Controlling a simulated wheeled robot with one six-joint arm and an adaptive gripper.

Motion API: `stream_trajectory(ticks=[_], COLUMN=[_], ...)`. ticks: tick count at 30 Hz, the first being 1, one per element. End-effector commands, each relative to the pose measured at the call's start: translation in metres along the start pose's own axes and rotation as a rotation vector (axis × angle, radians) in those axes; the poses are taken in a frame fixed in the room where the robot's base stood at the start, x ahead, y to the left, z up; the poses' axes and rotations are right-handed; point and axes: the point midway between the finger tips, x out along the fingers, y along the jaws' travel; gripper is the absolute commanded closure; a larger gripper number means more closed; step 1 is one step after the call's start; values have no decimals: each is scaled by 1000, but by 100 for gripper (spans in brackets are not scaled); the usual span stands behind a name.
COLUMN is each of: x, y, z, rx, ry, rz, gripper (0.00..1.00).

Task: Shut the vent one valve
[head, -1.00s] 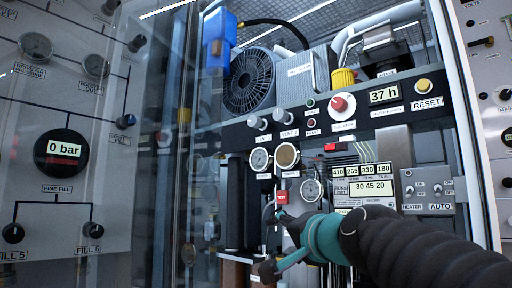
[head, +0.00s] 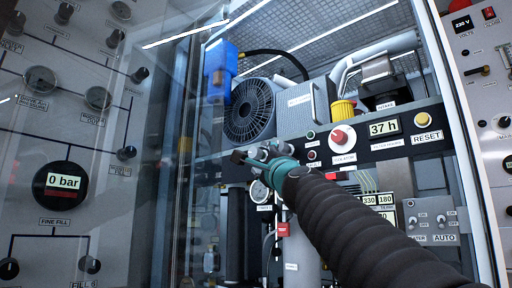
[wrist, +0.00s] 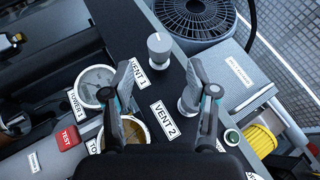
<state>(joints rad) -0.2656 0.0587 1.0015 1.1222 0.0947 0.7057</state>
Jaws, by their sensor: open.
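The vent one valve is a pale grey knob (wrist: 160,48) beside the VENT 1 label in the wrist view, on the dark panel strip. It stands clear beyond my fingertips, and nothing touches it. My gripper (wrist: 160,82) is open and empty, its two fingers apart over the panel. The vent two knob (wrist: 188,104), by the VENT 2 label, is partly hidden by the right finger; I cannot tell whether they touch. In the head view my gripper (head: 262,154) is in front of the strip and hides most of the vent knobs.
Round gauges (wrist: 97,84) and a red TEST block (wrist: 68,137) lie left of the strip. A fan (wrist: 195,15) and grey box (wrist: 232,72) are beyond it. A red isolator knob (head: 342,138) is to the right. A glass door (head: 150,150) stands at left.

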Motion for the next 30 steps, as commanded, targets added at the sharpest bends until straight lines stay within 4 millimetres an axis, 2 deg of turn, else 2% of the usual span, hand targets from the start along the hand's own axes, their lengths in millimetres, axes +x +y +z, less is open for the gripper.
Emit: stream_trajectory(ticks=[1, 6, 12, 18, 25, 26, 30], x=[14, 44, 67, 74, 74, 74, 74], y=[-4, -4, -2, 0, 0, 0, 0], z=[1, 1, 0, 0, 0, 0, 0], rx=[0, -1, -1, -2, -2, -2, -2], ry=[0, 0, 0, 0, 0, 0, 0], rz=[2, 2, 2, 1, 1, 1, 1], gripper=[42, 42, 42, 42, 42, 44, 79])
